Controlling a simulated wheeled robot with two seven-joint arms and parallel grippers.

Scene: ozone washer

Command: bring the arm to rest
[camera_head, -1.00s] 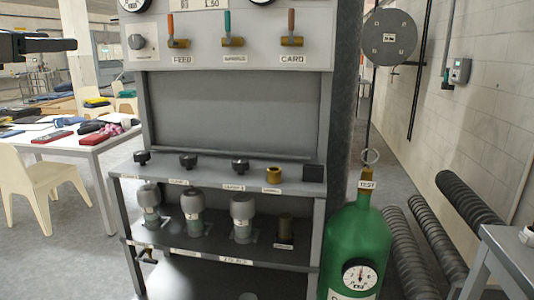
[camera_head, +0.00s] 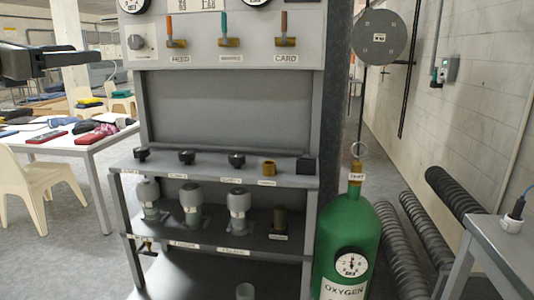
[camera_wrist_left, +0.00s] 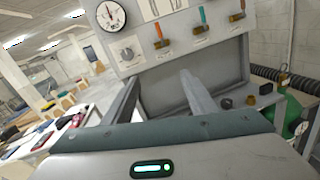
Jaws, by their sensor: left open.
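My left gripper (camera_head: 92,57) comes in at the upper left of the head view, in front of the room and left of the washer stand, its fingers pointing right. In the left wrist view its two fingers (camera_wrist_left: 158,92) stand apart with nothing between them, and the stand's grey back panel shows beyond. My right gripper is in neither view. The grey washer stand (camera_head: 235,110) fills the middle of the head view. It carries gauges, three coloured-handle valves and two shelves of fittings.
A green oxygen cylinder (camera_head: 345,235) stands right of the stand. Black corrugated hoses (camera_head: 425,235) lie beside it, near a grey table (camera_head: 500,245) at the right edge. A white table (camera_head: 75,145) with clothes and a cream chair (camera_head: 28,185) stand at left. The air around the gripper looks clear.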

